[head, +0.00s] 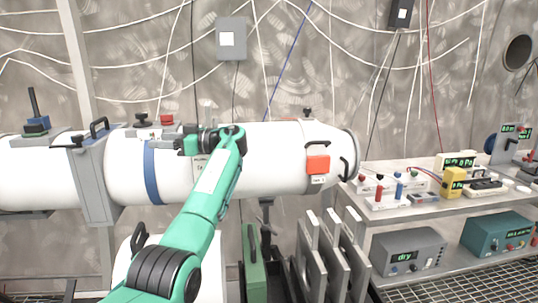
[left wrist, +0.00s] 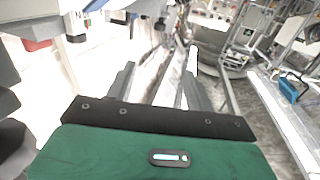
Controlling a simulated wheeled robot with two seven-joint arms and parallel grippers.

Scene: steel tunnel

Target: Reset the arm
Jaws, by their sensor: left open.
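My left arm (head: 205,205) rises from the bottom of the head view and reaches forward in front of the long white steel tube (head: 270,160). Its far end is at the tube's upper side, where the hand is small and partly hidden by the arm. In the left wrist view my left gripper (left wrist: 160,70) has its two grey fingers spread apart. Nothing is between them. My right arm and gripper are not in view.
A bench (head: 440,205) with small instruments stands at the right, with a grey box reading "dry" (head: 408,252) on its lower shelf. Upright metal plates (head: 335,250) stand below the tube. A grey flange (head: 95,180) rings the tube at left. Cables hang on the wall.

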